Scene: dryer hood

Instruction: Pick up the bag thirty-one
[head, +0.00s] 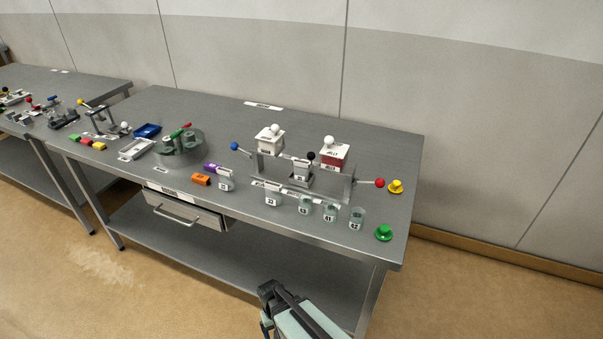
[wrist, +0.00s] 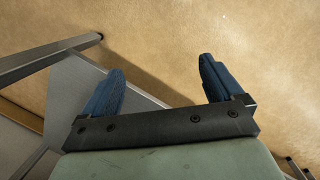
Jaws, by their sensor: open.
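Several small clear bags with white number labels stand in a row along the front right of the steel table (head: 215,115). The labels are tiny; I cannot surely read 31 on any of them. The leftmost bag (head: 226,184) stands beside the orange block, and another bag (head: 272,198) stands right of it. Three more (head: 305,207), (head: 330,213), (head: 357,219) follow to the right. My gripper (head: 268,292) is low in front of the table, away from the bags. In the wrist view its blue fingers (wrist: 160,72) are spread and empty, over the floor.
A metal frame with a blue knob (head: 234,146) and a red knob (head: 379,182) stands behind the bags. White-lidded boxes (head: 270,139) stand at the back. A green knob (head: 383,232) is near the right corner. A drawer (head: 185,212) hangs below the front edge.

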